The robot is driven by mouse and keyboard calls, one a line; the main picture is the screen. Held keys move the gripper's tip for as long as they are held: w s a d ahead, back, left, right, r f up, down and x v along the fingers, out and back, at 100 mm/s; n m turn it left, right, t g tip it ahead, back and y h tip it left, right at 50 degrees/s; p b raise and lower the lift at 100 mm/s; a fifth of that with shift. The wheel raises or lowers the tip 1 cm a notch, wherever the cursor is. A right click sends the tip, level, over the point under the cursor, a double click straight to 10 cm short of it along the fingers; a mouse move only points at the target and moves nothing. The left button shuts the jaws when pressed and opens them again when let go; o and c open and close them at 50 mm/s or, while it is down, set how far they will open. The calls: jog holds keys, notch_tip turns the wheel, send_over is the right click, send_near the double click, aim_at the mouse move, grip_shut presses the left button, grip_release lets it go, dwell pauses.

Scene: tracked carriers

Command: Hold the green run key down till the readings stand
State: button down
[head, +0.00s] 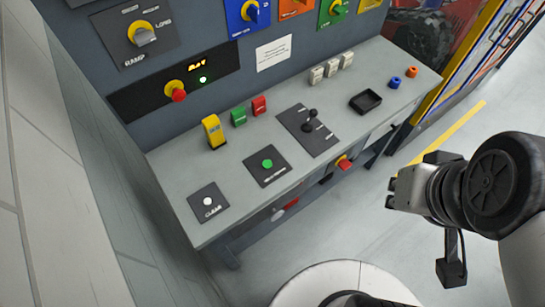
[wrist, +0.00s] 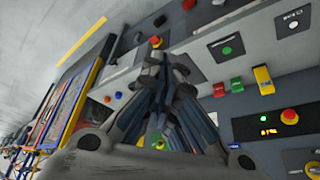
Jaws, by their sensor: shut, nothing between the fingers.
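A round green key (head: 267,163) sits on a dark plate on the sloping grey desk of a console; the plate's lettering is too small to read. The green key also shows in the wrist view (wrist: 227,50), right of my fingers. An orange-lit display (head: 197,66) with a small green light beside it is on the upright panel; its characters are hard to read. My gripper (head: 396,188) is off the desk's front right side, apart from every key. In the wrist view its fingers (wrist: 155,48) are together and empty.
A white key marked CLEAR (head: 208,201) is left of the green key. Yellow (head: 214,131), green (head: 238,117) and red (head: 259,105) blocks stand behind. A joystick plate (head: 309,130) and black tray (head: 365,102) are to the right. A red knob (head: 344,163) juts from the front edge.

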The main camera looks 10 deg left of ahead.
jog(key=w+a+f+t, duration=0.1)
jog(key=w+a+f, duration=0.15)
jog(key=w, duration=0.45)
jog(key=w+a+f+t, duration=0.1)
jog(key=w+a+f, duration=0.15)
jog(key=w, duration=0.45)
jog(key=w+a+f+t, duration=0.1)
jog(key=w+a+f, duration=0.15)
jog(key=w, duration=0.45)
jog(key=n+g+y+p, duration=0.2)
jog(key=y, duration=0.6)
send_over(270, 162)
notch_tip(270, 162, down, 15)
jog(key=shift+s+f, duration=0.1)
jog(key=shift+b, duration=0.3)
notch_tip(270, 162, down, 7)
jog(key=b, duration=0.7)
jog(key=shift+f, duration=0.2)
jog(key=shift+f+b, duration=0.65)
jog(key=shift+f, duration=0.1)
